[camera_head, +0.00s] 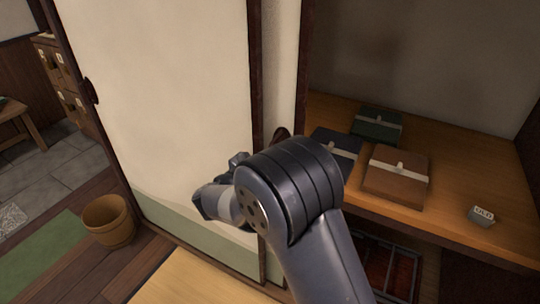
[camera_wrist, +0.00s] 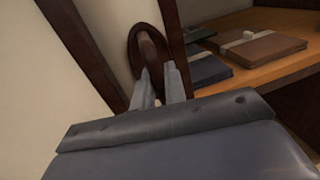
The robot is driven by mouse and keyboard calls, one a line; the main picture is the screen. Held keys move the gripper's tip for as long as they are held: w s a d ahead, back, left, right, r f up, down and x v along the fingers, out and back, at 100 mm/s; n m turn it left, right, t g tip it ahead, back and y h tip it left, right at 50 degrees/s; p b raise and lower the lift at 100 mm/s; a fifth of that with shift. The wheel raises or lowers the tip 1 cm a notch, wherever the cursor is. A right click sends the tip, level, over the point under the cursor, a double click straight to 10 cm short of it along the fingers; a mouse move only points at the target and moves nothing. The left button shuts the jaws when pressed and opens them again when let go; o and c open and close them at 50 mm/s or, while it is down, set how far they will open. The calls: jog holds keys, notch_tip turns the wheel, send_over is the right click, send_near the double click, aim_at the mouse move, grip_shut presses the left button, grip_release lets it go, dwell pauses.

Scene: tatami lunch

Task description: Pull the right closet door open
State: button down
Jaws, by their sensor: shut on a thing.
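The right closet door shows in the head view as a narrow cream strip (camera_head: 284,60) with a dark frame, beside and partly behind the wide cream door panel (camera_head: 165,90). Its dark oval handle (camera_wrist: 149,48) shows in the wrist view, just past my fingertips. My gripper (camera_wrist: 163,82) is shut on the handle. In the head view my arm hides the fingers and most of the handle, whose top (camera_head: 281,133) peeks out. To the right of the door strip the closet stands open.
Inside the closet a wooden shelf (camera_head: 465,215) bears dark and brown wrapped boxes (camera_head: 396,176) and a small grey tag block (camera_head: 482,216). A dark red rack (camera_head: 390,270) sits below. A wooden bucket (camera_head: 109,219) stands at the wide panel's lower left.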

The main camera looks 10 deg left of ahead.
jog(key=shift+a, duration=0.15)
jog(key=c, duration=1.5)
grip_release()
jog(key=shift+c, duration=0.2)
jog(key=shift+a, duration=0.1)
jog(key=v, duration=1)
jog(key=shift+s, duration=0.3)
jog(key=shift+a, duration=0.15)
